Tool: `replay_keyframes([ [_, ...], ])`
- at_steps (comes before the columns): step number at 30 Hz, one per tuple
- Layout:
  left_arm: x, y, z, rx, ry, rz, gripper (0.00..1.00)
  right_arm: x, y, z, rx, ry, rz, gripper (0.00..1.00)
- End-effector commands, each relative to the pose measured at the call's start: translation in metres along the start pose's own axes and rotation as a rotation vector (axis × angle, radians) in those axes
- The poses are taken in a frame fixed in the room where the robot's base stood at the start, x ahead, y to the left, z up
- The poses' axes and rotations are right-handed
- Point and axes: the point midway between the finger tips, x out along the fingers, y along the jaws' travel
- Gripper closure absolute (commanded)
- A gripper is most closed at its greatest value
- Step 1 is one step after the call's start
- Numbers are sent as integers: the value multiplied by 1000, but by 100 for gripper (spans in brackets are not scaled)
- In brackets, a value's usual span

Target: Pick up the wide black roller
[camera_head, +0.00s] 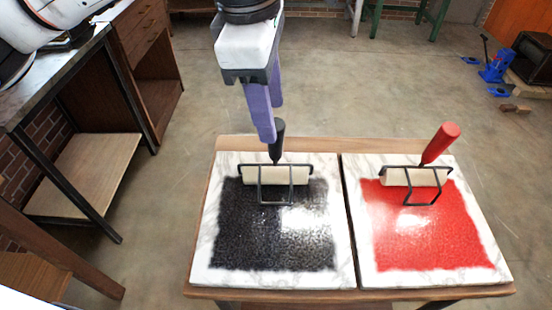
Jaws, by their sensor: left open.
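The wide black roller has a black handle (278,143), a black wire frame and a cream cylinder (275,175). It rests on the far part of a marble slab covered with black ink (272,235), its handle pointing up and away. My left gripper (270,122), with purple fingers, is open and points down at the handle. One finger overlaps the handle's left side in the picture; I cannot tell whether it touches. A red-handled roller (440,143) rests on the red-inked slab (425,235) to the right. My right gripper is not in view.
Both slabs lie side by side on a wooden table (330,143). A dark desk (60,75) with a shelf stands at the left. A blue tool (495,68) and a black box (533,58) are at the far right. The concrete floor between is open.

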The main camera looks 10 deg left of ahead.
Motion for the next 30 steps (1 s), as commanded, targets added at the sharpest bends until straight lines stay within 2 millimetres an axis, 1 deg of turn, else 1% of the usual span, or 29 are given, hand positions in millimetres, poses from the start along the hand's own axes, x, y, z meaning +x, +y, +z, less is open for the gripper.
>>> replay_keyframes([
  [1, 6, 0, 0, 0, 0, -3, 53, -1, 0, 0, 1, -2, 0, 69],
  [5, 18, 1, 0, 0, 0, -2, 53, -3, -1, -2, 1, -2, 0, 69],
  [9, 38, 3, 1, 0, 1, -4, 53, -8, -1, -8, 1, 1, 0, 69],
  [12, 53, 3, 1, 0, 0, -3, 53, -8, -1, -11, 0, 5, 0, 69],
  [16, 61, 3, 1, 1, -2, -1, 53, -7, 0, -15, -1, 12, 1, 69],
  [22, 62, 4, 1, 0, -2, 0, 53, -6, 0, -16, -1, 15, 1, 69],
  [23, 62, 4, 1, 0, -2, 0, 57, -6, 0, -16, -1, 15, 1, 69],
  [27, 61, 4, 1, 0, -2, 0, 80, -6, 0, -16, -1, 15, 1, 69],
  [30, 61, 4, 1, 0, -2, 0, 94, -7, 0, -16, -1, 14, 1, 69],
])
